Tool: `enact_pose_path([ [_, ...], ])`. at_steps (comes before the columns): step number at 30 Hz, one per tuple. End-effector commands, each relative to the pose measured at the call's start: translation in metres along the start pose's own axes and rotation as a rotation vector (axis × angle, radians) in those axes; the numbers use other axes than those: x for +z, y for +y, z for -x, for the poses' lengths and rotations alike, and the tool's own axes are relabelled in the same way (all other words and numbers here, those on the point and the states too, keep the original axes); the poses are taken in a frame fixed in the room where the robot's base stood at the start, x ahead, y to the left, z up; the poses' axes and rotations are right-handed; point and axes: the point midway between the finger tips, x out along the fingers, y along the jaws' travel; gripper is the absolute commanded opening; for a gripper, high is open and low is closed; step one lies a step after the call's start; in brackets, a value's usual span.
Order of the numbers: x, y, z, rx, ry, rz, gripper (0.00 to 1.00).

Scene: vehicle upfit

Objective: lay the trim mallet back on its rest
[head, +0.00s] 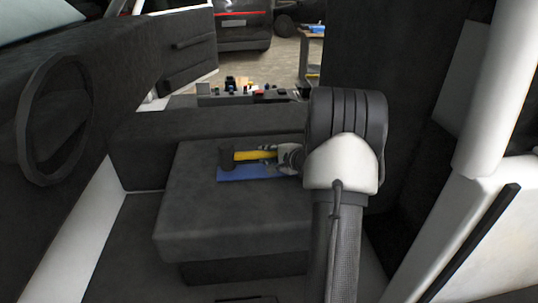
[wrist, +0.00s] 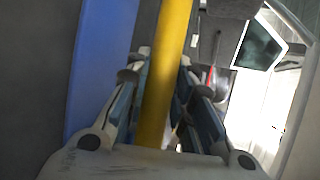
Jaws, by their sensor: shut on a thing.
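The trim mallet has a yellow handle (head: 256,154) and a dark head (head: 226,158) that points left in the head view. My gripper (head: 283,156) is shut on the handle from the right. In the wrist view the handle (wrist: 167,62) runs up between the two fingers of my gripper (wrist: 162,82). A flat blue rest (head: 246,174) lies on the dark seat, just in front of and below the mallet in the head view. It also shows left of the handle in the wrist view (wrist: 101,62). I cannot tell how high the mallet is above the rest.
The dark seat (head: 215,218) has free room in front of the rest. A steering wheel (head: 30,125) is at the left. A white door pillar (head: 490,95) stands at the right. Small coloured items lie on a surface (head: 210,98) behind the seat.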

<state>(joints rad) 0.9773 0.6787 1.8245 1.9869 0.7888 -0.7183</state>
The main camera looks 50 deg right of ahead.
Motion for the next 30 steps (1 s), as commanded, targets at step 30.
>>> enact_pose_path([
  [30,-0.003,0.012,-0.006,-0.003,0.0,0.0,0.0],
])
